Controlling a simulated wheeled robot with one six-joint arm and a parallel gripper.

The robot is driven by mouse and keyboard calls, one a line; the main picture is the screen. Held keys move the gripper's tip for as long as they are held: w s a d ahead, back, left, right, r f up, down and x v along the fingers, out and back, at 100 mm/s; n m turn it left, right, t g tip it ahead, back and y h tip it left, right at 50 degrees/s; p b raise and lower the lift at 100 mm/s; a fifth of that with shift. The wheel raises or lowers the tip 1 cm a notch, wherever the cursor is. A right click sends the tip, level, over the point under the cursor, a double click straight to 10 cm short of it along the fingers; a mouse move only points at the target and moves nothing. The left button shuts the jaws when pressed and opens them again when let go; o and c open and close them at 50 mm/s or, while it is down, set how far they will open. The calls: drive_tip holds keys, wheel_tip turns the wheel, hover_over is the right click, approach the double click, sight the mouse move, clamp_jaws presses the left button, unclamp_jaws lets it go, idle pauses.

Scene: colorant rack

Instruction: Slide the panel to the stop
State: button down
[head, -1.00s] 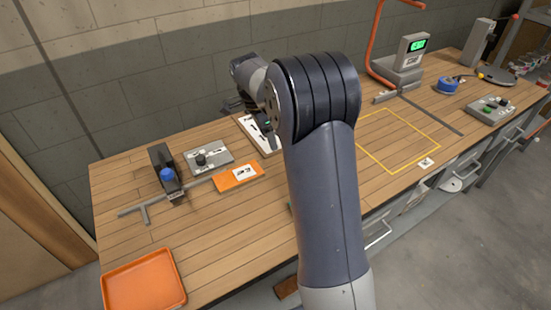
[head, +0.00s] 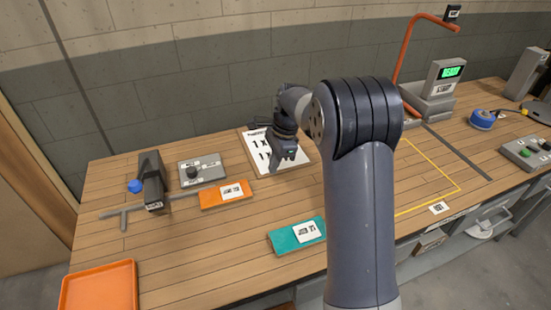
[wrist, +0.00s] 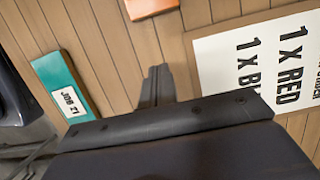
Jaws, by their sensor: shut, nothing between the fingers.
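No thing in view is clearly marked as the panel. In the head view a dark upright block (head: 150,180) stands at the left by a thin grey rail (head: 180,197) with a T-shaped piece (head: 125,216); I cannot tell whether that piece is a stop. A blue round thing (head: 135,186) shows left of the block. My gripper (head: 285,160) is shut and empty, apart from the block to its right, in front of a white printed sheet (head: 259,158). In the wrist view the closed fingers (wrist: 157,84) point between the sheet (wrist: 270,60) and a teal labelled piece (wrist: 68,85).
An orange labelled piece (head: 212,198) and a grey knob box (head: 207,172) lie between the block and my gripper. The teal piece (head: 283,239) lies near the front edge. An orange tray (head: 72,295) is front left. A yellow outlined area (head: 455,186) is right of my arm.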

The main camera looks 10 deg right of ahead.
sight(184, 210)
drive_tip(key=x, duration=0.6)
drive_tip(key=shift+s+a+r+p, duration=0.1)
drive_tip(key=shift+s+a+p, duration=0.1)
drive_tip(key=shift+a, duration=0.4)
drive_tip(key=shift+s+a+p, duration=0.1)
drive_tip(key=shift+a+p, duration=0.15)
drive_tip(key=shift+a, duration=0.4)
drive_tip(key=shift+s+a+r+p, duration=0.1)
drive_tip(key=shift+a+p, duration=0.1)
drive_tip(key=shift+a, duration=0.4)
drive_tip(key=shift+a, duration=0.1)
drive_tip(key=s+a+p, duration=0.1)
drive_tip(key=a, duration=0.6)
drive_tip(key=s+a, duration=0.1)
drive_tip(key=a, duration=0.5)
drive_tip(key=s+a+p, duration=0.1)
drive_tip(key=s+a, duration=0.1)
drive_tip(key=a, duration=0.5)
drive_tip(key=shift+s+a+p, duration=0.1)
drive_tip(key=shift+a+p, duration=0.2)
drive_tip(key=shift+d, duration=0.1)
